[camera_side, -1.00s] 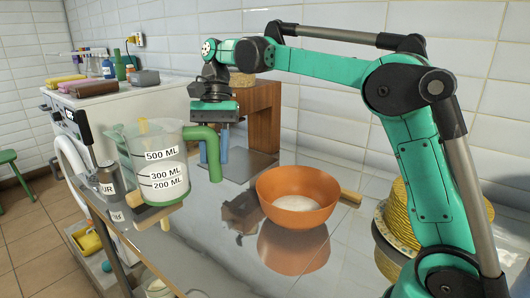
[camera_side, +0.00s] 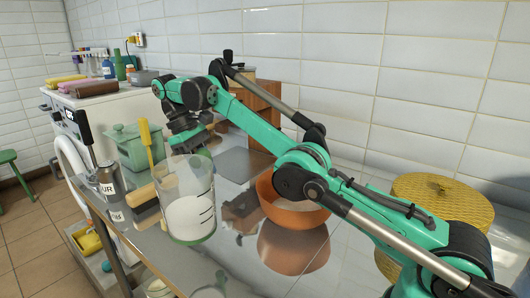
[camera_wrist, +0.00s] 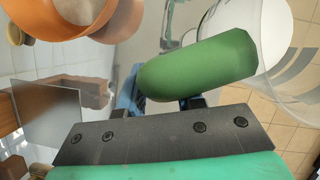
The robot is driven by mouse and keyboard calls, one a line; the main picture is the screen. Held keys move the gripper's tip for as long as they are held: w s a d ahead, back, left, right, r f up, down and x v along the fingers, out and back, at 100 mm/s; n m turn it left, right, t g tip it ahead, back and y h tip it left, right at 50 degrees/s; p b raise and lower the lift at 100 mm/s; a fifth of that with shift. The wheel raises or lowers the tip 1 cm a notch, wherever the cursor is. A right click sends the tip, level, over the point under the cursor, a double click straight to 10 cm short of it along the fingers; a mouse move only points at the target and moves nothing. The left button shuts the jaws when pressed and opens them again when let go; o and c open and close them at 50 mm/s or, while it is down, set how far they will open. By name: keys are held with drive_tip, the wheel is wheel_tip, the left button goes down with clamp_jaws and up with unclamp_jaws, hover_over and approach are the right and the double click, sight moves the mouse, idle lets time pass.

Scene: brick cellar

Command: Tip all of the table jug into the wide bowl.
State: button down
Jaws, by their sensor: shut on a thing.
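The table jug (camera_side: 190,190) is a clear measuring jug with black marks and a green base. It looks upright and holds white contents in its lower part. It appears held above the table. In the wrist view its green handle (camera_wrist: 200,70) lies between the fingers of my gripper (camera_wrist: 160,100), which is shut on it; the jug's clear wall (camera_wrist: 275,40) is at the right. In the side view my gripper is mostly hidden behind the jug. The wide orange bowl (camera_side: 290,215) stands right of the jug, partly covered by my arm. In the wrist view the bowl (camera_wrist: 40,30) has something pale inside.
A green lidded pot (camera_side: 127,147), a wooden-handled brush (camera_side: 145,195), a yellow-handled tool (camera_side: 145,140) and a grey tin (camera_side: 110,180) stand behind and left of the jug. A yellow woven item (camera_side: 440,200) is at the right. The shiny table (camera_side: 240,265) is clear in front.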

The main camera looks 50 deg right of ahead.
drive_tip(key=w+f+n+t+h, duration=0.1)
drive_tip(key=w+f+n+t, duration=0.1)
drive_tip(key=n, duration=0.5)
drive_tip(key=w+f+n+t, duration=0.2)
drive_tip(key=f+n, duration=0.2)
drive_tip(key=n, duration=0.2)
drive_tip(key=w+f+n+t+h, duration=0.1)
drive_tip(key=w+f+n+t, duration=0.1)
drive_tip(key=n, duration=0.5)
drive_tip(key=shift+w+d+f+n+t+h, duration=0.25)
drive_tip(key=shift+w+f+n+t+h, duration=0.05)
drive_tip(key=shift+w+f, duration=0.3)
drive_tip(key=s+d+r+m+t+y, duration=0.1)
drive_tip(key=s+d+r+t+y, duration=0.2)
drive_tip(key=r, duration=0.4)
drive_tip(key=s+d+r+m+t+y, duration=0.1)
drive_tip(key=s+d+r+t+y, duration=0.2)
drive_tip(key=r, duration=0.4)
drive_tip(key=shift+s+t, duration=0.4)
drive_tip(key=shift+t, duration=0.5)
drive_tip(key=shift+s+d+r, duration=0.15)
drive_tip(key=shift+s+r, duration=0.05)
